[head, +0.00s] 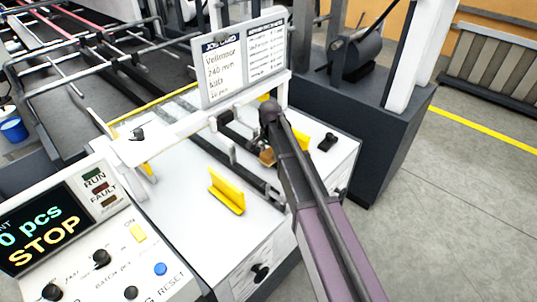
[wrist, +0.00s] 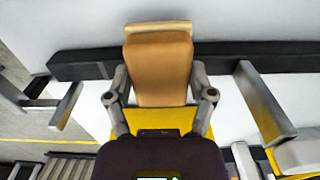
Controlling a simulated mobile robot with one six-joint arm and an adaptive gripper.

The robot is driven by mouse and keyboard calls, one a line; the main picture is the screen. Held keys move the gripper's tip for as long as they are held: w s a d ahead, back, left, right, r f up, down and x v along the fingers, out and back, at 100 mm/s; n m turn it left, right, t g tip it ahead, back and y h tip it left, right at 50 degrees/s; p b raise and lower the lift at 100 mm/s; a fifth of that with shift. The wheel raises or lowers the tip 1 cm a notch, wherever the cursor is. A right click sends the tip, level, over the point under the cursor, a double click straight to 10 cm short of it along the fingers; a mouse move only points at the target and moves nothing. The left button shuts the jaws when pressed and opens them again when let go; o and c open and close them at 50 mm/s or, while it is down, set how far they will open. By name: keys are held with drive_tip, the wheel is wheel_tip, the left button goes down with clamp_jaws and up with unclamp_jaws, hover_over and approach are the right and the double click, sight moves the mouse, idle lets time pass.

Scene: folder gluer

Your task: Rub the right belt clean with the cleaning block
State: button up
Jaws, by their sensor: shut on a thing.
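My gripper (wrist: 158,85) is shut on the cleaning block (wrist: 158,62), an orange-tan block with a paler far edge. In the wrist view the block lies across a dark belt (wrist: 80,64) and hides the part beneath it; I cannot tell whether it touches. In the head view the block (head: 267,156) shows as a small brown patch under my gripper (head: 268,150), largely hidden by my arm. It is at the right-hand dark belt (head: 236,133) on the white machine table. Another dark belt (head: 250,178) runs to its left.
A yellow guide (head: 227,192) stands left of the belts, and another yellow piece shows behind my arm. A job card board (head: 243,60) stands on a white crossbar close beyond my gripper. The control panel (head: 85,240) reads STOP. Open floor lies at right.

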drive_tip(key=shift+w+d+r, duration=0.1)
drive_tip(key=shift+w+d, duration=0.95)
drive_tip(key=shift+w, duration=0.3)
drive_tip(key=shift+r, duration=0.1)
wheel_tip(320, 180, up, 6)
drive_tip(key=p, duration=0.6)
drive_tip(key=shift+r+p, duration=1.4)
drive_tip(key=shift+p, duration=0.25)
drive_tip(key=shift+s, duration=0.1)
